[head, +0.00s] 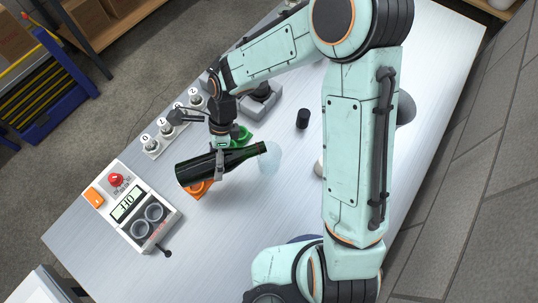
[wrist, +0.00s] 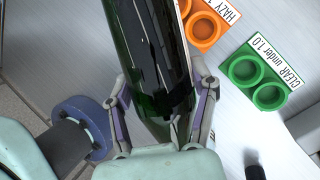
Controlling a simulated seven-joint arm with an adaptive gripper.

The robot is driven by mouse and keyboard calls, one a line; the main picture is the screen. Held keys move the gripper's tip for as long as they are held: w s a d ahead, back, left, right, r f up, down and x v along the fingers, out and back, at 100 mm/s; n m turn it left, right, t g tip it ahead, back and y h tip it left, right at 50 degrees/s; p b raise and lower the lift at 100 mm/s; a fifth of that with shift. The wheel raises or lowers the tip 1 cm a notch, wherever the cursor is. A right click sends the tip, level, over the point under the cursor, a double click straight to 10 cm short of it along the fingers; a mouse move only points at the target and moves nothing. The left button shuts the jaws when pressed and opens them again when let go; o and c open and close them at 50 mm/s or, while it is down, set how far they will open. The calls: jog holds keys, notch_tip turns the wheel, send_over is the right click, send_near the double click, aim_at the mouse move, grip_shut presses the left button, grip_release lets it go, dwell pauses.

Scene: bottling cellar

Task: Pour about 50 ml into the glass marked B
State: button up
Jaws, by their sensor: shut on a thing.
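A dark green bottle (head: 208,166) lies almost level in my gripper (head: 220,158), its neck pointing right in the head view. My gripper is shut around its body. A pale, clear glass (head: 269,160) is at the bottle's mouth, and no mark on it can be read. Whether mouth and glass touch, and whether liquid flows, I cannot tell. In the wrist view the bottle (wrist: 150,45) fills the space between my fingers; its mouth and the glass are out of view there.
An orange two-ring holder (wrist: 204,27) marked HAZY and a green one (wrist: 258,82) marked CLEAR under 1.0 lie beside the bottle. A meter box (head: 130,205) with a red knob and display is at left. A small black cylinder (head: 303,118) stands right. The table's lower middle is clear.

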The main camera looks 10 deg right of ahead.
jog(key=shift+d+r+y+p, duration=0.1)
jog(key=shift+r+y+p, duration=0.45)
jog(key=shift+p, duration=0.3)
dwell(0.4)
jog(key=shift+a+r+p, duration=0.15)
jog(key=shift+a+p, duration=0.2)
jog(key=shift+a, duration=0.1)
jog(key=shift+a, duration=0.2)
jog(key=shift+p, duration=0.4)
jog(key=shift+r+y, duration=0.45)
jog(key=shift+y, duration=0.1)
dwell(1.5)
